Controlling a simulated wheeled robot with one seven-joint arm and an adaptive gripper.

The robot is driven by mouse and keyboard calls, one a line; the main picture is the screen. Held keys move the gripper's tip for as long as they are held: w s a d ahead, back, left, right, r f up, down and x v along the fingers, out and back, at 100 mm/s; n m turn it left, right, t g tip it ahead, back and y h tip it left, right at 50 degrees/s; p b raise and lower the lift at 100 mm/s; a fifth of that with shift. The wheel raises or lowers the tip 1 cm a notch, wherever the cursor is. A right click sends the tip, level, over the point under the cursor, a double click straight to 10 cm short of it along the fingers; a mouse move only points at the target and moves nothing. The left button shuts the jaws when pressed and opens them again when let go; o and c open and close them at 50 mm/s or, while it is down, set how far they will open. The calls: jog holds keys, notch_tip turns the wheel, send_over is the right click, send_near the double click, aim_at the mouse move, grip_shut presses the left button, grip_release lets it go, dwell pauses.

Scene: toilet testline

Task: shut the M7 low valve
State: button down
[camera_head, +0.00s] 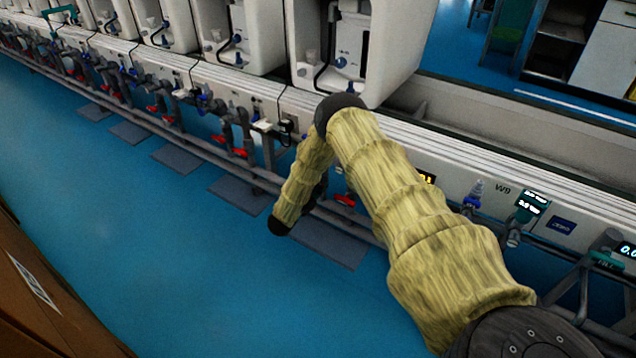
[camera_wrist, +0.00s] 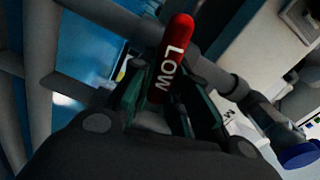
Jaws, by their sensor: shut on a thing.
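A red valve handle marked LOW (camera_wrist: 174,52) shows in the wrist view, between the fingers of my gripper (camera_wrist: 158,100). My gripper is shut on this handle, with one green-edged finger on each side. The handle points up and slightly right in that view. A grey pipe (camera_wrist: 212,72) runs behind it. In the head view my sleeved arm reaches down to the pipe rail, and its wrist hides most of the gripper. A red handle (camera_head: 345,200) shows just right of the wrist; I cannot tell if it is the same one. No M7 label is readable.
A row of white toilet units (camera_head: 352,50) stands along the bench, with several more red handles on the pipes to the left. A W9 panel (camera_head: 502,188) and small displays are at right. A brown box edge (camera_head: 40,300) is at lower left.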

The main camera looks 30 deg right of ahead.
jog(key=shift+f+m, duration=0.3)
jog(key=shift+m, duration=1)
jog(key=c, duration=1.4)
grip_release()
jog(key=shift+o, duration=0.2)
jog(key=shift+a, duration=0.1)
jog(key=v, duration=1.2)
